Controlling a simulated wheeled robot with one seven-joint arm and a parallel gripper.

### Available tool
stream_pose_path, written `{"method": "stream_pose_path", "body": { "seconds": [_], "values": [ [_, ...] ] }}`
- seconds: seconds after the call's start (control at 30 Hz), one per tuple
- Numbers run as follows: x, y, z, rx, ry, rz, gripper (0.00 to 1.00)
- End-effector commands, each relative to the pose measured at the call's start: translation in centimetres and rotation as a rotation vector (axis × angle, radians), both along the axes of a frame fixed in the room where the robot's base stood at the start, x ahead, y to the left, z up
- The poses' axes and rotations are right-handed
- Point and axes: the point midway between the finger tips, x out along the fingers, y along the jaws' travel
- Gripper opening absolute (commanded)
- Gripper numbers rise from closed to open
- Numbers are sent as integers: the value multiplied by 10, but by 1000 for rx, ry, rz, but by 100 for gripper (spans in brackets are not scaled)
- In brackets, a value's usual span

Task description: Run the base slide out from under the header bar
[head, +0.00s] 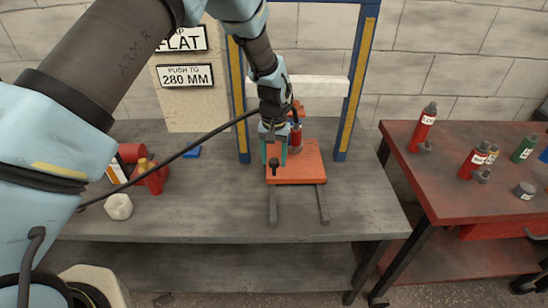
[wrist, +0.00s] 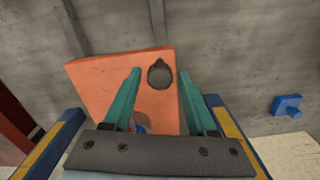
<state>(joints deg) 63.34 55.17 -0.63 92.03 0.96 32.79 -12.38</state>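The base slide (head: 308,163) is an orange plate between the posts, below the white header bar (head: 318,87). Its front part extends forward of the posts, and two grey rails (head: 272,206) run from beneath it toward the bench edge. A dark knob (head: 274,165) stands near the plate's left side. My gripper (head: 274,154) has its teal fingers spread above the knob. In the wrist view, the gripper (wrist: 160,72) has a finger on each side of the knob (wrist: 160,76), with visible gaps, over the orange plate (wrist: 98,80). A red jack-like object (head: 295,136) stands at the plate's back, partly hidden.
Blue-and-yellow posts (head: 356,90) flank the slide. A sign (head: 186,76) reads "PUSH TO 280 MM". A red table (head: 450,200) with bottles stands right.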

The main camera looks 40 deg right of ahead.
Motion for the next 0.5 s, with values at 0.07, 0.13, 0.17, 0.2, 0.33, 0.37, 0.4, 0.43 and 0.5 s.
{"method": "stream_pose_path", "body": {
  "seconds": [0.07,0.13,0.17,0.2,0.33,0.37,0.4,0.43,0.5],
  "values": [
    [0,0,0,0,0,0,48],
    [0,0,0,0,0,0,40],
    [0,0,0,0,0,0,36],
    [0,0,0,0,0,0,32],
    [0,0,0,0,0,0,17],
    [0,0,0,0,0,0,14],
    [0,0,0,0,0,0,9],
    [0,0,0,0,0,0,6],
    [0,0,0,0,0,0,0]
  ]
}}
